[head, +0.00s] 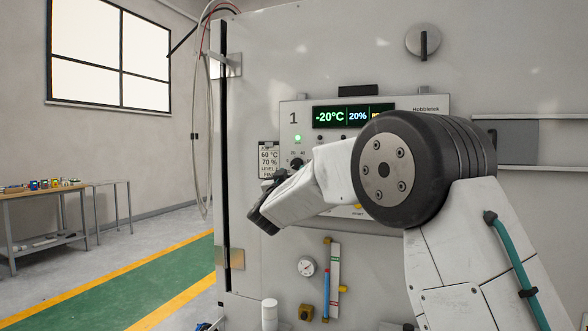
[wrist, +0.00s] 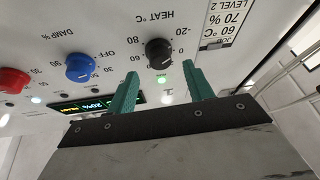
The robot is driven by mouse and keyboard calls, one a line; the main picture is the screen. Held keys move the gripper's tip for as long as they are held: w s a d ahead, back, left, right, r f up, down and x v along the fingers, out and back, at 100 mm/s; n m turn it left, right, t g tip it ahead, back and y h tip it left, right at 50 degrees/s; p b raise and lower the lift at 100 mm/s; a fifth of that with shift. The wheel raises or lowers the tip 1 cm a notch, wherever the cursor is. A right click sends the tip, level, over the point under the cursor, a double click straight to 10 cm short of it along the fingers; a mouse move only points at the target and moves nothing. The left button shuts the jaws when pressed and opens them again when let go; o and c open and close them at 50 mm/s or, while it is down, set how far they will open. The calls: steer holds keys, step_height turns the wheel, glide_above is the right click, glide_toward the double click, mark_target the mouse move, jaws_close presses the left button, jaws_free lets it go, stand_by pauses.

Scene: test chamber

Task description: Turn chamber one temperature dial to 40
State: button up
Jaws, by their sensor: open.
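The chamber one temperature dial is a black round knob (wrist: 159,52) labelled HEAT °C, seen upside down in the wrist view. I cannot make out clearly where its pointer stands. My gripper (wrist: 161,74) is open, with its two teal fingers apart and the black knob beyond and between their tips. I see no contact. In the head view my arm covers much of the panel, and the fingers cannot be made out. The chamber one display (head: 352,115) reads -20°C and 20%, with its right end hidden.
A blue DAMP % dial (wrist: 80,68) and a red dial (wrist: 13,80) sit beside the black one. A card (head: 268,160) reading 60 °C, 70 % hangs at the panel's left. A round handle (head: 423,41) is higher up. A workbench (head: 45,215) stands far left.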

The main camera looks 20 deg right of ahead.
mark_target(295, 165)
steer(key=shift+x, duration=2)
steer(key=c, duration=0.9)
steer(key=shift+c, duration=0.2)
